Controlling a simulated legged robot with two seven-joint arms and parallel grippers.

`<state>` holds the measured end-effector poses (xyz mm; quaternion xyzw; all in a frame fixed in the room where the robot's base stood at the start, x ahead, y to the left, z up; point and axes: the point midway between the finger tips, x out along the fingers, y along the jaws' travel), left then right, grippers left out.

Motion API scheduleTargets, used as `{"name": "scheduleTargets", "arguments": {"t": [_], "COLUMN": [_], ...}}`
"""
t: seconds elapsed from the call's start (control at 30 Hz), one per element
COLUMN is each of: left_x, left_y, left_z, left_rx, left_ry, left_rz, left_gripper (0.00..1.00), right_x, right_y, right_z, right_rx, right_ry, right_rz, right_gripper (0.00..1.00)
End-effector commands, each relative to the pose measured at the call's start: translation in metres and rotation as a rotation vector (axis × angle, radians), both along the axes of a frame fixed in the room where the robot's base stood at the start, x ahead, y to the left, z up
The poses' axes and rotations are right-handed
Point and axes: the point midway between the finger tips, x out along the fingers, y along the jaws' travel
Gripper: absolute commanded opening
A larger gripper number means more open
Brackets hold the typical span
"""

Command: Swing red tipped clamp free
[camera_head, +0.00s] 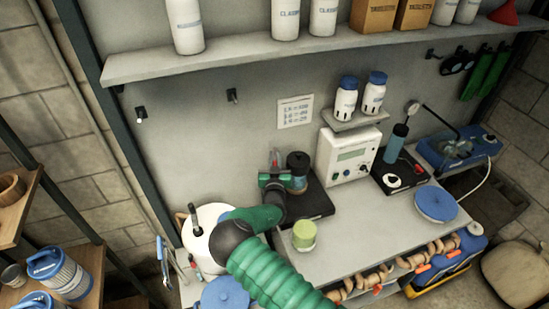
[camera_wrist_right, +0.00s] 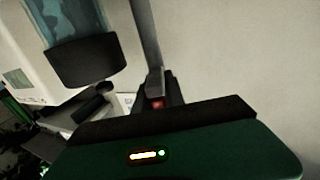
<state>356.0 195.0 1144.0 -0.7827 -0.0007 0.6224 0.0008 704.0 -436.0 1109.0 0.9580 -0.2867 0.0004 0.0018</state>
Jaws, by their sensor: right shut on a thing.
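My right arm, green and dark grey, reaches up from the bottom in the head view. Its gripper (camera_head: 274,172) is at the dark stand (camera_head: 312,205) on the bench, beside a dark-capped jar (camera_head: 298,164). In the right wrist view a small red tip (camera_wrist_right: 157,103) shows between the dark fingers, with a grey bar (camera_wrist_right: 145,40) rising above it. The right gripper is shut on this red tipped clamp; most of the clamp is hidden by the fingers. The jar (camera_wrist_right: 84,45) stands close to the left of the bar in the wrist view. My left gripper is not in view.
A white controller box (camera_head: 347,153) stands right of the stand. A green-topped cup (camera_head: 304,235) is near my forearm. A white bucket (camera_head: 205,225) is to the left. A shelf (camera_head: 230,65) with bottles runs above. Bare bench top (camera_head: 370,225) lies to the right.

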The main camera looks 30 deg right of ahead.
Motion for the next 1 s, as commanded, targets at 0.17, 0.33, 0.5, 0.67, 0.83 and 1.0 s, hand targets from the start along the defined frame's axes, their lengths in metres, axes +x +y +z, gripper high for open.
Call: {"name": "scheduleTargets", "arguments": {"t": [0.17,0.33,0.5,0.67,0.83,1.0], "left_x": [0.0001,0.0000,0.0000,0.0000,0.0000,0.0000], "left_y": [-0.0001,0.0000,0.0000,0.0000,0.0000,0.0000], "left_z": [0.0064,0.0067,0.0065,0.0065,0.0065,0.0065], "left_rx": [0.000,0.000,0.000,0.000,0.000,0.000], "left_ry": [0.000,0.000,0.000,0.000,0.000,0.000], "left_rz": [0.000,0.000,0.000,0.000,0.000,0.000], "left_gripper": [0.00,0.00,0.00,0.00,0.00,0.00], "right_x": [-0.0038,-0.0039,-0.0038,-0.0038,-0.0029,-0.0018], "right_y": [-0.0060,-0.0044,-0.0038,-0.0036,-0.0036,-0.0037], "right_z": [-0.0012,-0.0021,-0.0026,-0.0026,-0.0022,-0.0023], "right_rx": [0.003,0.007,0.007,0.007,0.006,0.006], "right_ry": [0.005,0.006,0.006,0.006,0.005,0.005], "right_rz": [0.116,0.182,0.186,0.186,0.186,0.186], "right_gripper": [0.00,0.00,0.00,0.24,0.36,0.36]}}
